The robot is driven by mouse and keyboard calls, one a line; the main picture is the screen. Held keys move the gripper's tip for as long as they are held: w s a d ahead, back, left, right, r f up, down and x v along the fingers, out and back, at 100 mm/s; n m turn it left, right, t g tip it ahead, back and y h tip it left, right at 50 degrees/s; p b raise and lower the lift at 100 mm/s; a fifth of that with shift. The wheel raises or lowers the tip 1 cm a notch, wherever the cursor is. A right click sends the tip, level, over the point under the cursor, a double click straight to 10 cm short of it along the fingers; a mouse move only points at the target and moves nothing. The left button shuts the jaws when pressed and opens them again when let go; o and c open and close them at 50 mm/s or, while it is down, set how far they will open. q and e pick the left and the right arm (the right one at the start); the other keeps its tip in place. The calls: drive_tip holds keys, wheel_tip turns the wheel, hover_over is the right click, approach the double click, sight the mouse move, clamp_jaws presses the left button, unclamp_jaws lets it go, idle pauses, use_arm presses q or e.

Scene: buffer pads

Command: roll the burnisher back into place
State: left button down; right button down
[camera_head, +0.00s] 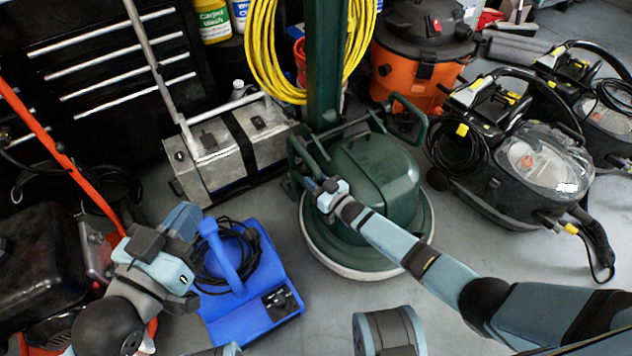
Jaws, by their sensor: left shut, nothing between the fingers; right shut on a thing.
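The burnisher is the green floor machine (378,178) in the middle of the head view, with a round body on a pale-rimmed disc base and a tall green upright (325,70). It stands upright on the grey floor. My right gripper (325,190) reaches in from the lower right and is shut on a green bar at the machine's left side; the exact contact is partly hidden by the fingers. My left gripper (182,226) is at the lower left, shut and empty, apart from the burnisher and above the floor near a blue machine.
The blue machine (275,303) with a coiled black cord lies left of the burnisher. A grey metal box machine (235,145) and yellow hose (262,50) are behind it. An orange vacuum (405,80) and black extractors (540,160) stand right. Bare floor (470,235) lies right front.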

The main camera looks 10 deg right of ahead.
drive_tip(key=shift+w+d+r, duration=0.1)
drive_tip(key=shift+w, duration=0.05)
drive_tip(key=c, duration=0.9)
unclamp_jaws()
use_arm(q)
drive_tip(key=shift+f, duration=0.4)
drive_tip(key=r+n+p, duration=0.1)
drive_tip(key=r+p, duration=0.1)
drive_tip(key=s+r+n+p, duration=0.1)
drive_tip(key=r+p, duration=0.1)
drive_tip(key=p, duration=0.1)
drive_tip(key=shift+d+r+t, duration=0.2)
drive_tip(key=shift+t, duration=0.2)
use_arm(e)
drive_tip(key=v, duration=1.3)
drive_tip(key=shift+s+d, duration=0.15)
drive_tip(key=shift+s, duration=0.15)
